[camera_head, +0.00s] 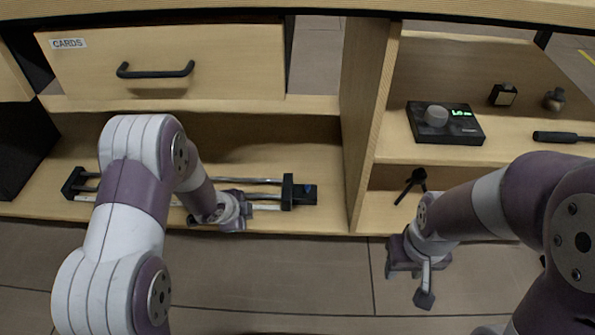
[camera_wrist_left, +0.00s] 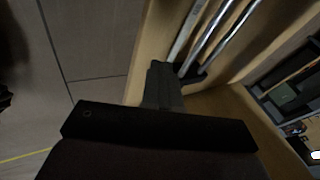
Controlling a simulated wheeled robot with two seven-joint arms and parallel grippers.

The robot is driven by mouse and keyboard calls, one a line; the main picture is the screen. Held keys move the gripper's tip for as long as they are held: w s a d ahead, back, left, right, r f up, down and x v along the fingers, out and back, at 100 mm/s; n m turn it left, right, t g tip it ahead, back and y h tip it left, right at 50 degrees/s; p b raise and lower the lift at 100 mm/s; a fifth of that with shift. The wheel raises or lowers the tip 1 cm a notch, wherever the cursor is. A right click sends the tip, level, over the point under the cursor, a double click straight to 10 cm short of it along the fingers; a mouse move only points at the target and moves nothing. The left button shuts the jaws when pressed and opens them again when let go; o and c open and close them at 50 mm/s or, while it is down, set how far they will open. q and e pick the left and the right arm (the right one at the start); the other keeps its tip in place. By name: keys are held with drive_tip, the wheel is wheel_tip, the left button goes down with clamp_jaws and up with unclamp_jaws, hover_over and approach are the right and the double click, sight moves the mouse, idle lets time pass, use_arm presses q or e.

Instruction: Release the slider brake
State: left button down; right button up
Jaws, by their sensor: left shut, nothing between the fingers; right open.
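The slider (camera_head: 270,181) lies on the lower shelf at left, with metal rails between black end blocks. Its brake cannot be made out. My left gripper (camera_head: 246,206) is at the front of the slider, near its right end, and hides part of the rails. In the left wrist view the fingers (camera_wrist_left: 160,72) are shut and empty, close to the rails (camera_wrist_left: 208,38); I cannot tell whether they touch. My right gripper (camera_head: 413,283) is open and empty, in front of the right lower shelf, above the floor.
A drawer labelled CARDS (camera_head: 210,55) is above the slider. A vertical panel (camera_head: 364,120) divides the bays. A black control box (camera_head: 445,124) with a knob and green display stands on the right shelf.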

sight(307, 189)
use_arm(q)
drive_tip(key=w+d+r+m+t+h, duration=0.1)
drive_tip(key=w+d+r+m+h, duration=0.2)
drive_tip(key=d+m, duration=0.4)
drive_tip(key=w+m+h+b, duration=0.1)
drive_tip(key=m, duration=0.2)
drive_tip(key=shift+r+h, duration=0.4)
drive_tip(key=shift+t, duration=0.3)
drive_tip(key=b+x, duration=0.5)
drive_tip(key=x, duration=0.4)
drive_tip(key=shift+s+f+b, duration=0.1)
drive_tip(key=shift+b, duration=0.25)
drive_tip(key=shift+w+d+f, duration=0.2)
drive_tip(key=shift+w+d, duration=0.2)
use_arm(e)
wheel_tip(307, 189, down, 6)
drive_tip(key=shift+f, duration=0.15)
